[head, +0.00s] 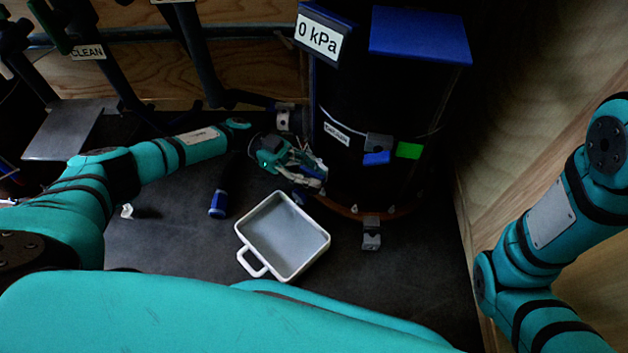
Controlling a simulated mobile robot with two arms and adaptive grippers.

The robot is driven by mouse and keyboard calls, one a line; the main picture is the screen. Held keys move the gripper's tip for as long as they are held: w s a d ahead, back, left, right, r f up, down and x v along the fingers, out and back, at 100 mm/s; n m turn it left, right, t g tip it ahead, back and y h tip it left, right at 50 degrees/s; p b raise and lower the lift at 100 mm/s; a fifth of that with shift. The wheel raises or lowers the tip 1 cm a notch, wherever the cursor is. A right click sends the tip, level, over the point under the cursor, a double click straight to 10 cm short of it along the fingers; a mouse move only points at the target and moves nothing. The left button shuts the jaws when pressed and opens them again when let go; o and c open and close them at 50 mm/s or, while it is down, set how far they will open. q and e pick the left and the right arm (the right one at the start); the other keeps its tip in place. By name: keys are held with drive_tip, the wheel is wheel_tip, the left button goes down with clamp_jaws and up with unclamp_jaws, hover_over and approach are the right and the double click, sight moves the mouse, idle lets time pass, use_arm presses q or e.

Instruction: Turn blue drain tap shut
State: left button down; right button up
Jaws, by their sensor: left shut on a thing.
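The black filter housing (350,185) stands upright at the back right of the dark floor. My left gripper (312,178) is at the lower left side of this housing. A white tray (323,254) with a handle sits on the floor just below and in front of the gripper. My right arm comes in at the right edge, and its gripper is out of view.
A sign (319,38) reading "0 kPa" is at the housing's top, beside a blue panel (420,35). A blue tab (377,158) and green tab (408,150) are on its front. A blue-ended tool (219,203) lies left of the tray. A wooden wall (520,150) bounds the right.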

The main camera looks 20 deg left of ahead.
sight(301, 167)
use_arm(q)
drive_tip(key=shift+s+m+g+y+b, duration=0.1)
drive_tip(key=shift+m+g+y+b, duration=0.6)
drive_tip(key=shift+m+g+b, duration=0.8)
drive_tip(key=shift+n+g+p, duration=0.3)
drive_tip(key=c, duration=1.4)
unclamp_jaws()
drive_tip(key=shift+o, duration=0.2)
drive_tip(key=v, duration=0.6)
drive_tip(key=shift+w+a, duration=0.35)
drive_tip(key=shift+a, duration=0.3)
